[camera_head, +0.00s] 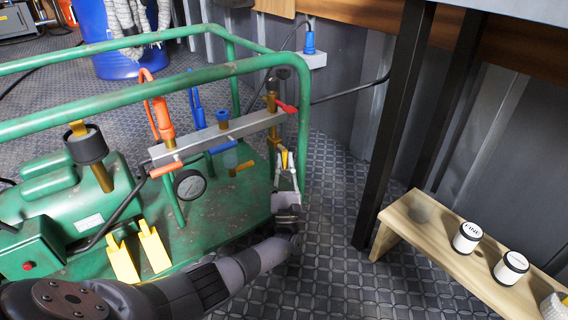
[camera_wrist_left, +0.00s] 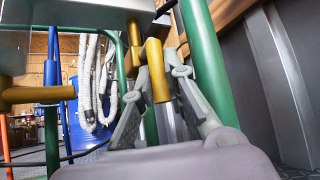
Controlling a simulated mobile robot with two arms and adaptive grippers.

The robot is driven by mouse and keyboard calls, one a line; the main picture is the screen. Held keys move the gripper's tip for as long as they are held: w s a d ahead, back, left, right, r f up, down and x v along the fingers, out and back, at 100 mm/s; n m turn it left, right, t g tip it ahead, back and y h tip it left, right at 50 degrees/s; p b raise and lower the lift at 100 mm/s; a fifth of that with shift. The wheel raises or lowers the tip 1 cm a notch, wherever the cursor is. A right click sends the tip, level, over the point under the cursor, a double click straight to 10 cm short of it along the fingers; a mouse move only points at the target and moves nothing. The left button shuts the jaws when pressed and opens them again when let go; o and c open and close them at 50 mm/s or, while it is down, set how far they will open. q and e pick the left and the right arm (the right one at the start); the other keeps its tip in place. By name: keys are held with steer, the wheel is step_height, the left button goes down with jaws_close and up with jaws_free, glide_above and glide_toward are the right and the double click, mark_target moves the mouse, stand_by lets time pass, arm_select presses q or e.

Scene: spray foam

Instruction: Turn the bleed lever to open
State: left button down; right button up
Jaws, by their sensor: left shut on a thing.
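A grey manifold bar (camera_head: 225,136) runs across the green machine frame, carrying orange, blue and red handled fittings. At its right end, a brass-coloured lever (camera_head: 284,158) hangs below the bar, near the frame's corner post. My left gripper (camera_head: 285,170) reaches up from below and is shut on this lever. In the left wrist view, the lever (camera_wrist_left: 157,68) stands between the two grey fingers (camera_wrist_left: 160,95), its brass part on top and a silver part below. No label shows on it, and the fingers hide part of it. My right gripper is not in view.
The green tube frame (camera_head: 304,120) stands close beside my left gripper. A pressure gauge (camera_head: 190,184) and two yellow pedals (camera_head: 140,254) sit to its left. A wooden bench (camera_head: 410,215) with white-labelled jars stands at right. Open floor (camera_head: 345,275) lies between.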

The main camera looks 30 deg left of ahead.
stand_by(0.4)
arm_select(q)
steer(key=c, duration=1.6)
jaws_free()
